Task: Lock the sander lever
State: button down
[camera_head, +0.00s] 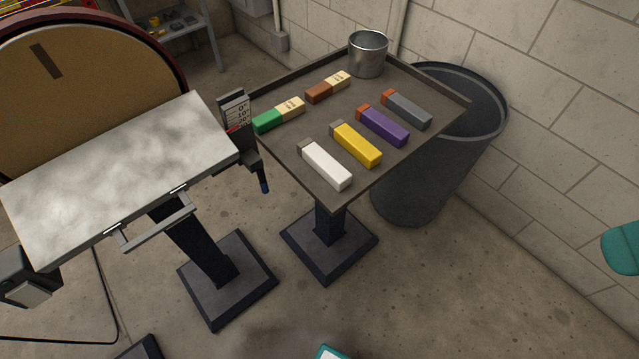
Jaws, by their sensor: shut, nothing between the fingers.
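The sander's grey work table (120,165) stands at the left in front of a large tan sanding disc (80,85). An angle scale plate (236,110) with degree marks is fixed at the table's right end. Just below it a small dark lever (262,178) with a bluish tip hangs downward, pointing at the floor. The picture is too small to tell whether the lever is locked. My gripper is not in view. Teal parts, which may be mine, show at the right edge and the bottom edge.
A dark tray stand (290,160) to the right of the sander holds several coloured bars and a metal cup (367,55). A large dark bin (410,185) stands behind it by the block wall. A bar handle (158,229) juts from the table front. Floor at the lower right is clear.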

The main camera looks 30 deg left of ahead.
aim_at(258, 168)
jog(key=z, duration=0.45)
jog(key=k, duration=1.05)
jog(key=u, duration=1.05)
jog(key=i, duration=0.5)
jog(key=z, duration=0.05)
